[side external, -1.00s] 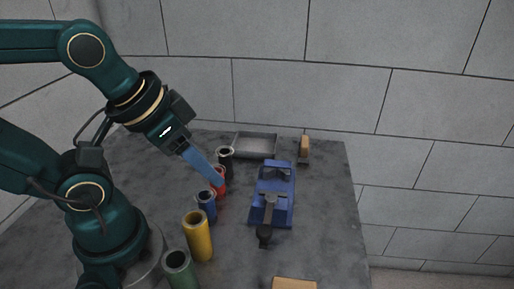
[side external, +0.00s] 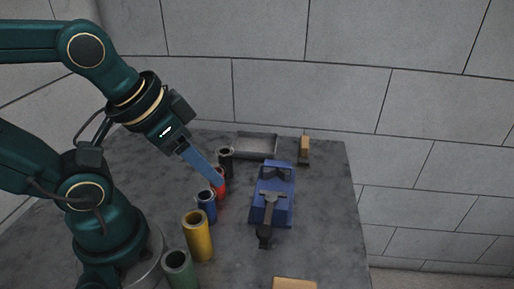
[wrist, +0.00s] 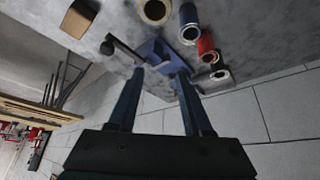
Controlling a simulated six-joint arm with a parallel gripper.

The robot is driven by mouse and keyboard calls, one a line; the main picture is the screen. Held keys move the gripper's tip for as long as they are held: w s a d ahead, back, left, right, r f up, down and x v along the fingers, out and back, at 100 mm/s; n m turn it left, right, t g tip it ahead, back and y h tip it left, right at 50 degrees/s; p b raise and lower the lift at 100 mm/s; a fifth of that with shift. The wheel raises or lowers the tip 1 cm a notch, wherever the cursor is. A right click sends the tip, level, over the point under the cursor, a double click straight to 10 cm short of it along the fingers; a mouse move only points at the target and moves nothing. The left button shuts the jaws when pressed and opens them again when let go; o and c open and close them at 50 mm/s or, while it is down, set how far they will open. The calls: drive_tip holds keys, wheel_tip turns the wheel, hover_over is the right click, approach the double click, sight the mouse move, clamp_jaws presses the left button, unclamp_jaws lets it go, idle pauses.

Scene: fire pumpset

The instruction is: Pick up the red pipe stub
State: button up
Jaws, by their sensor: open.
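The red pipe stub (side external: 221,175) stands upright in the row of stubs on the grey table, between the blue stub and the black stub. In the side view my fingers partly cover it. In the wrist view the red stub (wrist: 207,47) lies to the right of my right finger, outside the gap between the fingers. My gripper (side external: 223,183) is open and points down at a slant, its tips close to the red stub in the side view. In the wrist view my gripper (wrist: 160,73) has nothing between its fingers. I cannot tell whether a finger touches the stub.
The blue stub (side external: 207,207), black stub (side external: 226,160), yellow stub (side external: 198,238) and green stub (side external: 179,268) stand in the same row. A blue vise (side external: 272,190) with a dark handle is to the right. A grey tray (side external: 256,138) and a tan-topped block (side external: 304,146) stand behind.

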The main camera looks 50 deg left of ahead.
drive_tip(key=o, duration=0.4)
drive_tip(key=shift+o, duration=0.2)
